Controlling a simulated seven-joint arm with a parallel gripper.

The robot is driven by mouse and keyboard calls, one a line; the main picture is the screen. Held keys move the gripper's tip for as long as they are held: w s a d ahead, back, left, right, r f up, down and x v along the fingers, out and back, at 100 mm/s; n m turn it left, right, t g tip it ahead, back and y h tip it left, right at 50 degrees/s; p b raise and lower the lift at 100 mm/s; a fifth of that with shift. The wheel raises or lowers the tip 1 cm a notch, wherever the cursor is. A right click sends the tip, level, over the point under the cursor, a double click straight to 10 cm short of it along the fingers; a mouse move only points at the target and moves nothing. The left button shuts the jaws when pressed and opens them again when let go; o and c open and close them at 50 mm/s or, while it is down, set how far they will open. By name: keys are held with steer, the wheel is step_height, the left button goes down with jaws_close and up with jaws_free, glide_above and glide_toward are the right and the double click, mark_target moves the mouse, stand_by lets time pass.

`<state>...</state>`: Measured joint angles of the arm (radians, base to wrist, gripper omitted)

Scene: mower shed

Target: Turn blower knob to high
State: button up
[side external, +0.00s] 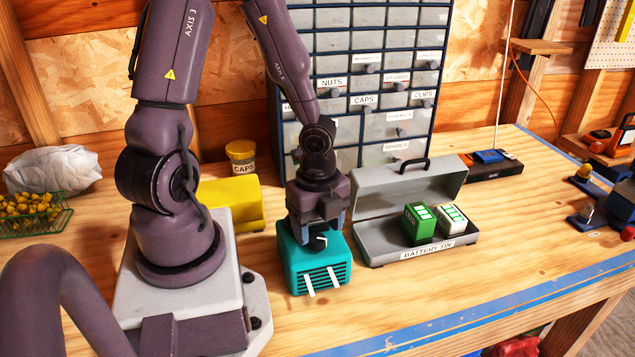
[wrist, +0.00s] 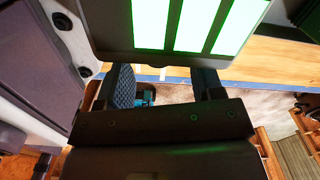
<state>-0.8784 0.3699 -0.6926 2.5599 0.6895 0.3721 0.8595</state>
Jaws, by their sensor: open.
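The teal blower (side external: 318,268) stands on the bench with a slatted front and two white strips hanging from it. Its dark knob (side external: 318,241) with a light mark sits on top, partly hidden by my gripper (side external: 317,230). My gripper points down over the blower with its open fingers beside the knob; I cannot tell whether they touch it. In the wrist view the two fingers (wrist: 165,85) are apart, with a small bit of teal between them. The knob's setting cannot be read.
Right of the blower is the open grey battery tin (side external: 413,253), holding a green battery (side external: 419,223) and a white-and-green one (side external: 452,219). A yellow box (side external: 230,204) stands to the left. A drawer cabinet (side external: 385,80) is behind. The bench front is clear.

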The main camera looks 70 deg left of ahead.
mark_target(317, 237)
step_height(317, 237, up, 4)
steer(key=shift+a+r, duration=0.1)
step_height(317, 237, up, 6)
steer(key=shift+r, duration=0.2)
stand_by(0.4)
steer(key=shift+d+f+m+g+y, duration=0.9)
steer(key=shift+d+m, duration=1.4)
steer(key=shift+d, duration=2.45)
steer(key=a+f+n, duration=0.1)
steer(key=a+f, duration=0.2)
steer(key=a+f+n+y, duration=0.1)
steer(key=a+f+n, duration=0.1)
steer(key=a+f, duration=0.1)
steer(key=a+f+n+y, duration=0.1)
steer(key=a+f, duration=0.1)
steer(key=f, duration=0.3)
steer(key=shift+a+n+t, duration=0.3)
steer(key=shift+a, duration=0.1)
steer(key=shift+c, duration=0.5)
